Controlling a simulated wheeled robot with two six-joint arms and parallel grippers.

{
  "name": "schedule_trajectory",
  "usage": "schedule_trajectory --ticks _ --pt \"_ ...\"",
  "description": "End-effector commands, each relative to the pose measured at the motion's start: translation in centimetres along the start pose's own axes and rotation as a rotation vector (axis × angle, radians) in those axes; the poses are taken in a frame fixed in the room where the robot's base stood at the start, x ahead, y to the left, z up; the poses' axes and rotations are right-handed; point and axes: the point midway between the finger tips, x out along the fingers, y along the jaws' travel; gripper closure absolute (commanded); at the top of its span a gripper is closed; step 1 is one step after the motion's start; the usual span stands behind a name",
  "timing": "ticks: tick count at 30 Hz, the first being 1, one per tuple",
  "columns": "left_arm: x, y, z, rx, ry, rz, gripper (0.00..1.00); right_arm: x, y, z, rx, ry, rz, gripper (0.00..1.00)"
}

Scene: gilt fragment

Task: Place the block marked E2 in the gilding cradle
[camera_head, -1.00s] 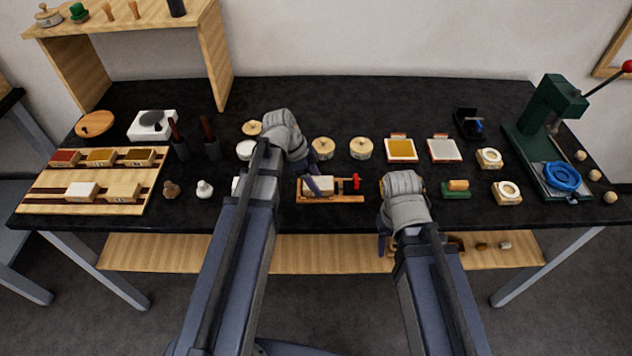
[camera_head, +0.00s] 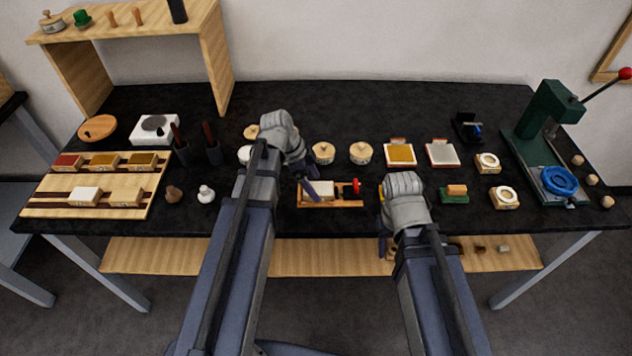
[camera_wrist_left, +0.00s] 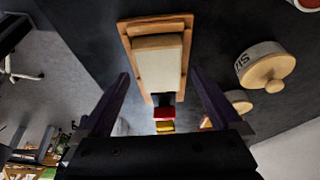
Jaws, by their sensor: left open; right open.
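The gilding cradle (camera_head: 345,203) is a small wooden frame with a red knob, at the middle front of the table; it also shows in the left wrist view (camera_wrist_left: 126,42). A cream block (camera_head: 322,191) lies in it, also seen in the left wrist view (camera_wrist_left: 158,68). No marking on this block is readable, so I cannot confirm it is E2. My left gripper (camera_head: 309,190) is open at the cradle's left part; its fingers (camera_wrist_left: 157,78) stand apart, one each side of the block in the wrist view. My right gripper (camera_head: 384,243) is open near the front edge, partly hidden.
A wooden tray (camera_head: 55,202) at left holds several blocks. Lidded round pots (camera_head: 322,153) stand behind the cradle. A green and orange item (camera_head: 454,194), pads (camera_head: 400,154) and a green press (camera_head: 545,125) are to the right.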

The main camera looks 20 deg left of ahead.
Motion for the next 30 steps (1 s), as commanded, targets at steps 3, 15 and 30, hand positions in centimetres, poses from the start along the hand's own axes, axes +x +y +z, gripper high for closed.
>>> schedule_trajectory --ticks 3,15,30 --pt "-2.4 0.0 -0.3 -0.001 0.000 0.000 0.01 -2.3 0.2 0.1 0.000 0.000 0.000 0.50" --pt "-8.9 0.0 -0.3 -0.002 0.000 -0.001 0.01 -8.3 0.8 0.5 0.000 0.000 0.000 0.50" --pt "-9.1 2.0 -1.7 -0.085 -0.048 0.025 0.01 -9.4 0.9 0.6 -0.001 0.000 0.000 0.50"
